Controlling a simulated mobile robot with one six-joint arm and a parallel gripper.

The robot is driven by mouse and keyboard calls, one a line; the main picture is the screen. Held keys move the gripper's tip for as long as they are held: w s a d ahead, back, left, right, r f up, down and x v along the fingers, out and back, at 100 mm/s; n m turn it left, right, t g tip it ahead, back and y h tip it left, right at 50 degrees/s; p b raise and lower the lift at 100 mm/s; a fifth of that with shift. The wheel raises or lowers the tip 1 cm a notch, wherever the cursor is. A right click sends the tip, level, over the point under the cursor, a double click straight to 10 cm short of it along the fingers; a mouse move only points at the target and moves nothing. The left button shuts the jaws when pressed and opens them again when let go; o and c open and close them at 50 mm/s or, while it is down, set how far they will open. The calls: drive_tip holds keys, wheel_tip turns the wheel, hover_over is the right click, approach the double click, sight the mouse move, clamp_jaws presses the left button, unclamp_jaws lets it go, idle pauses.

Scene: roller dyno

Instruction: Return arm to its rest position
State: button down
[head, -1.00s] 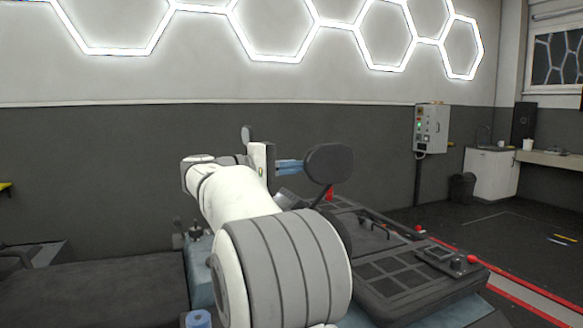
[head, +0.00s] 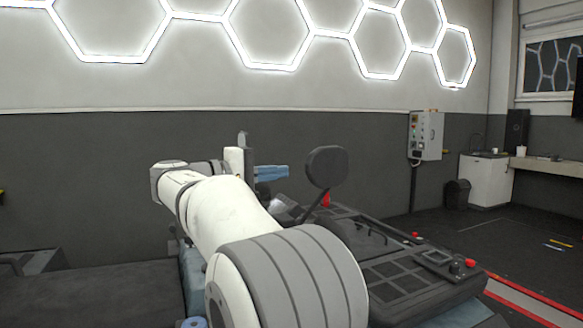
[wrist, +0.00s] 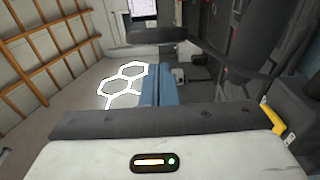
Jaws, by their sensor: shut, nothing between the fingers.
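My arm reaches across the middle of the head view, with my white wrist bent at its far end. My gripper (head: 271,173) shows there as blue fingers pointing right, with a dark round pad on a stalk (head: 326,167) just to their right. In the wrist view my gripper (wrist: 158,86) shows as two blue fingers side by side, shut, with nothing between them. The fingers appear clear of any object, though the gap to the dark pad is hard to judge.
A dark console (head: 400,262) with red knobs lies below and right of my arm. A grey control box (head: 426,135) is on the wall. A bin (head: 457,195) and a white cabinet (head: 485,180) stand at the right. The floor there is open.

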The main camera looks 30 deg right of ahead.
drive_tip(key=s+a+f+n+t+y+p, duration=0.1)
drive_tip(key=s+a+f+n+t+y, duration=0.2)
drive_tip(key=f, duration=0.5)
drive_tip(key=s+a+f+n+y+p, duration=0.1)
drive_tip(key=s+a+f+y, duration=0.3)
drive_tip(key=f, duration=0.4)
drive_tip(key=s+a+f+m+t+y+p, duration=0.1)
drive_tip(key=s+a+f+m+y+p, duration=0.1)
drive_tip(key=s+a+f+y, duration=0.9)
wheel_tip(320, 180, down, 6)
drive_tip(key=s+a, duration=0.2)
drive_tip(key=shift+s+a+m, duration=0.25)
drive_tip(key=shift+a+m, duration=0.05)
drive_tip(key=shift+m, duration=0.1)
drive_tip(key=shift+r, duration=0.1)
drive_tip(key=shift+r, duration=0.5)
